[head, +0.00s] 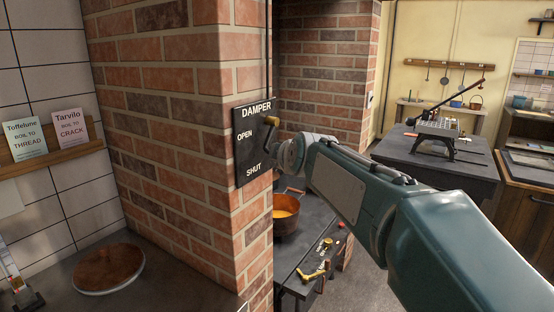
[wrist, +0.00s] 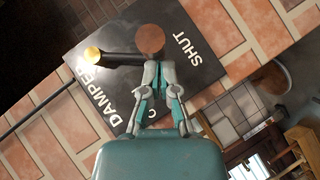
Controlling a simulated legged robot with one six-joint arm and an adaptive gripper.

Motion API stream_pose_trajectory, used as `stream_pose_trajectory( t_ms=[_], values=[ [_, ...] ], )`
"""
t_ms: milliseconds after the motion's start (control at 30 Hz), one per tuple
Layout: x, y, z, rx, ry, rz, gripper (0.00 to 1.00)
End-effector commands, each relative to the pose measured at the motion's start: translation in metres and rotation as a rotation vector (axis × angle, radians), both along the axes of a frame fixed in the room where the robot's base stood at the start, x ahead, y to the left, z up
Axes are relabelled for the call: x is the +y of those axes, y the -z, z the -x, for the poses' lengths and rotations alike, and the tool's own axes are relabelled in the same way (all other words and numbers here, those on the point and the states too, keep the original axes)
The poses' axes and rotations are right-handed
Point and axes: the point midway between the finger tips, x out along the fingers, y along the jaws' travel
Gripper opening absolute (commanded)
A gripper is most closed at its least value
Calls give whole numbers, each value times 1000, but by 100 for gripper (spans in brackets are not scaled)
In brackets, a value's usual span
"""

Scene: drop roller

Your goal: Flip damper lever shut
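The black damper plate (head: 249,177) is fixed to the brick pillar, with DAMPER at its top, OPEN at its upper left and SHUT near its bottom. It also shows turned sideways in the wrist view (wrist: 205,75). The damper lever has a brass knob (head: 271,121) and a dark arm; in the wrist view the knob (wrist: 92,54) points toward the DAMPER end, away from SHUT. A round copper-brown pivot (wrist: 151,39) is at its other end. My gripper (wrist: 159,67) is shut and empty, fingertips together just beside the pivot; contact cannot be told. The fingers partly hide OPEN.
A copper pot (head: 286,213) stands on a dark bench right of the pillar, with brass fittings (head: 316,272) farther forward. A round wooden lid (head: 109,268) lies on the left counter. A dark table (head: 440,165) with an apparatus stands at the back right.

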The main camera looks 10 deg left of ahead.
Motion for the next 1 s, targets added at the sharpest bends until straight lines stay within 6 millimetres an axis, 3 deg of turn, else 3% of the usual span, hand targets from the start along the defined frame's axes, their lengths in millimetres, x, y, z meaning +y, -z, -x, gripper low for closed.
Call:
stream_pose_trajectory(
  t_ms=[567,1000],
  values=[
    [-3,17,-15,-87,-1,37,0],
    [-12,33,-34,-509,-2,215,0]
  ],
)
